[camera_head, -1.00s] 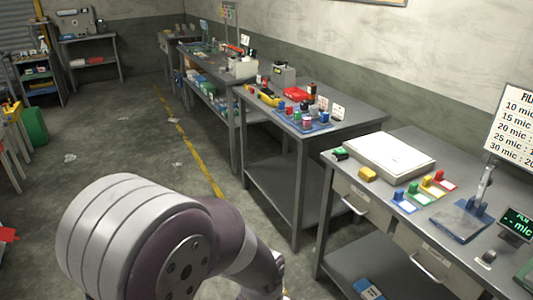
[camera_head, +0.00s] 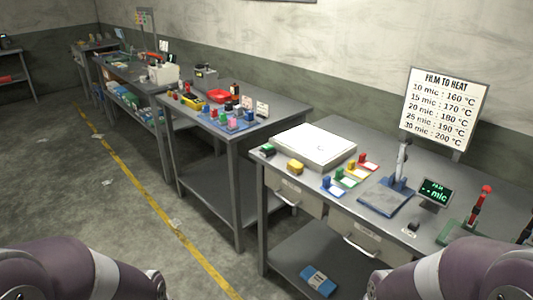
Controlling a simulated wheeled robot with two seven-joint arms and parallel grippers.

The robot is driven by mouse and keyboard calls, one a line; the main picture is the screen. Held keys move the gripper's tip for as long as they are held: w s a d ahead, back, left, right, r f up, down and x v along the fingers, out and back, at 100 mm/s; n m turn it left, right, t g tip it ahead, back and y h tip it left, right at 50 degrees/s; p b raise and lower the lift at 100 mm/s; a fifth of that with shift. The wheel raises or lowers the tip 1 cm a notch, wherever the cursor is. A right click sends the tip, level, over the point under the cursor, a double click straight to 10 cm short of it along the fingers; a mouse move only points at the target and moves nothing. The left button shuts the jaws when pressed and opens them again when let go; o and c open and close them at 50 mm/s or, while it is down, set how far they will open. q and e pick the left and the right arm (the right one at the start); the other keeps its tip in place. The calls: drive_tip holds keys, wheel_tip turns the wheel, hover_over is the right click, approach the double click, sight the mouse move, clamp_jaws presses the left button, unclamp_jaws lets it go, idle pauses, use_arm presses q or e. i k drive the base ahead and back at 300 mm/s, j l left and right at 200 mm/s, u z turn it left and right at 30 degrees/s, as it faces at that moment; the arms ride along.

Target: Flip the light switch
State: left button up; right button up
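A light switch cannot be made out in the head view. A white flat panel or box (camera_head: 314,146) lies on the near workbench (camera_head: 263,175). A small dark lever-like device with a red top (camera_head: 481,205) stands at the right end of that bench. My two arms show at the bottom left and bottom right corners, away from the benches. Both grippers are outside the picture, so their state is hidden.
A "Film to heat" sign (camera_head: 443,108) stands behind a small green-lit display (camera_head: 435,192). Small coloured blocks, including a yellow one (camera_head: 295,167), lie on the near bench. More cluttered benches line the wall.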

sight(269, 147)
drive_tip(key=z, duration=0.25)
drive_tip(key=i+j+z, duration=0.2)
drive_tip(key=z, duration=0.3)
drive_tip(key=i+j+z, duration=0.3)
drive_tip(key=z, duration=0.15)
drive_tip(key=i+j+z, duration=0.15)
drive_tip(key=j+z, duration=0.35)
drive_tip(key=l, duration=0.15)
